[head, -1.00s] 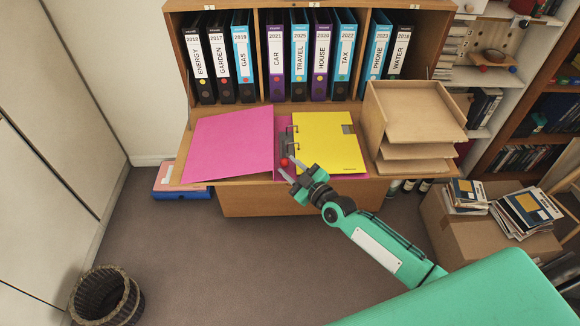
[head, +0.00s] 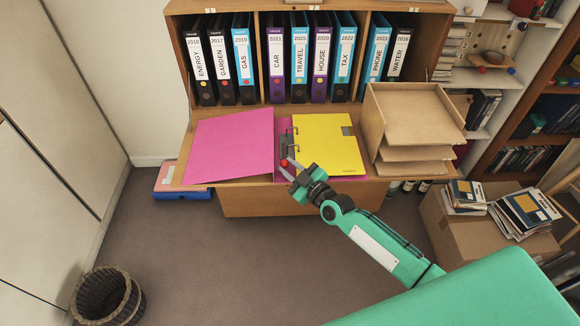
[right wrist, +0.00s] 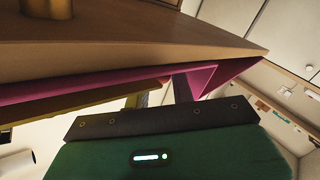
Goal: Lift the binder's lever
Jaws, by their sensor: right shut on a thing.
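The open binder has a pink cover (head: 232,146) lying to the left and yellow sheets (head: 328,144) on its right half. Its metal ring mechanism (head: 287,142) runs between them. The lever's red knob (head: 284,163) shows at the near end of the mechanism. My right gripper (head: 285,167) is shut on the lever at this knob, its fingers on either side. In the right wrist view the fingers (right wrist: 160,94) reach to the pink and yellow edges of the binder; the lever itself is mostly hidden there. My left gripper is not in view.
The binder lies on the bureau's fold-down wooden flap (head: 205,183). A wooden letter tray (head: 415,112) stands close on the right. Labelled binders (head: 275,62) fill the shelf behind. A wicker basket (head: 107,297) and a cardboard box (head: 478,235) stand on the floor.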

